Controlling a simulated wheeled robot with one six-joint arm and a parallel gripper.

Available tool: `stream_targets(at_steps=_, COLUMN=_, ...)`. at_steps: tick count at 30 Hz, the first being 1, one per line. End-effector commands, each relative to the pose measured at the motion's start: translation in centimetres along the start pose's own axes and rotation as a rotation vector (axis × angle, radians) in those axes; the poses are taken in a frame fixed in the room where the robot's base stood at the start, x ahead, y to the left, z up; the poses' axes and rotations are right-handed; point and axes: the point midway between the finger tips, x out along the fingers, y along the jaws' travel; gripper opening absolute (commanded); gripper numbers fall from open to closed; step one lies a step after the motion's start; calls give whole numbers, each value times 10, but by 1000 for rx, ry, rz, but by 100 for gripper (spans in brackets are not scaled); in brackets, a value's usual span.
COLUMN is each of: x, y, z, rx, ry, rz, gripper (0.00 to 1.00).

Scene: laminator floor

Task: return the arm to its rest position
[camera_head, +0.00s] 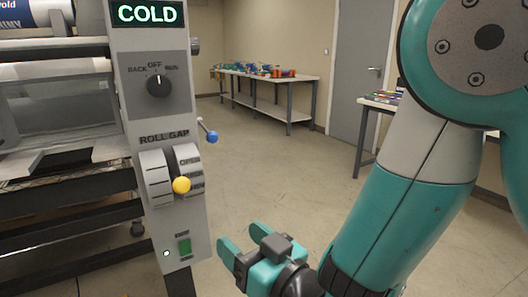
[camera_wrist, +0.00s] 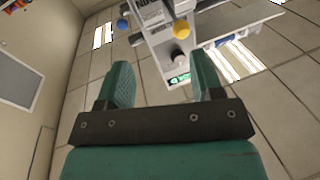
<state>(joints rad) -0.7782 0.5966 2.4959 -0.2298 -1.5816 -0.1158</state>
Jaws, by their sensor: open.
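My arm (camera_head: 395,215) reaches down from the upper right of the head view, teal and grey. My gripper (camera_head: 240,240) is at the lower middle of that view, in front of and to the right of the laminator's control post. Its two teal fingers are apart with nothing between them. In the wrist view my gripper (camera_wrist: 160,82) also shows open and empty. The laminator's yellow knob and panel appear beyond the fingertips there, apart from them.
The laminator (camera_head: 165,120) stands at left, with a COLD display (camera_head: 147,14), black selector knob (camera_head: 159,85), yellow roll-gap knob (camera_head: 181,185), blue-tipped lever (camera_head: 211,137) and green switch (camera_head: 184,247). A long table (camera_head: 300,84) stands at the back. The floor between is clear.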

Motion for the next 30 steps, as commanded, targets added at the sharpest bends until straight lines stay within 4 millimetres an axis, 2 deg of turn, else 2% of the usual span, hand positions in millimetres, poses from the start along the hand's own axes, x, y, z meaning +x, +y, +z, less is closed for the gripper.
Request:
stream_targets(at_steps=1, x=2, y=9, z=-7, rx=18, ry=-63, rz=13, gripper=60)
stream_targets(at_steps=4, x=-3, y=22, z=-10, rx=62, ry=-228, rz=25, gripper=60)
stream_targets(at_steps=8, x=-21, y=32, z=-15, rx=117, ry=-442, rz=30, gripper=60)
stream_targets(at_steps=11, x=-44, y=37, z=-21, rx=155, ry=-605, rz=25, gripper=60)
stream_targets(at_steps=18, x=-122, y=36, z=-38, rx=217, ry=-979, rz=4, gripper=60)
stream_targets(at_steps=29, x=-230, y=26, z=-64, rx=241, ry=-1374, rz=0, gripper=60)
stream_targets(at_steps=30, x=-229, y=24, z=-82, rx=241, ry=-1381, rz=-3, gripper=60)
